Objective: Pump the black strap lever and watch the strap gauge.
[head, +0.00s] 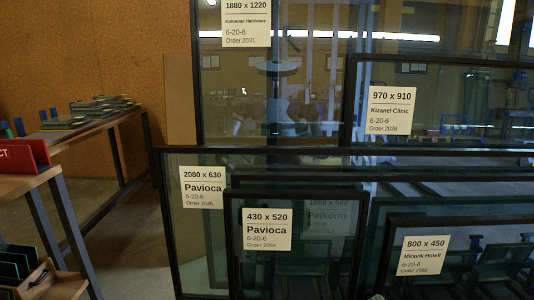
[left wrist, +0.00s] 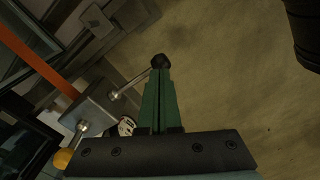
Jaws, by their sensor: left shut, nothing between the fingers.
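In the left wrist view, my left gripper (left wrist: 160,76) has its green fingers shut together with nothing between them. A black lever knob (left wrist: 160,61) shows right at the fingertips; I cannot tell whether they touch it. Its thin metal rod (left wrist: 134,82) runs down-left to a grey box (left wrist: 88,108). A second lever with a yellow-orange knob (left wrist: 63,158) comes out of the same box. A small round white-faced thing (left wrist: 126,126), perhaps the strap gauge, is partly hidden beside the fingers; its reading is not legible. Neither gripper shows in the head view.
An orange strap (left wrist: 38,60) runs to the grey box. Bare floor (left wrist: 235,85) lies right of the fingers. In the head view, labelled framed glass panes (head: 270,160) fill the middle and right, and a workbench (head: 88,127) stands at the left.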

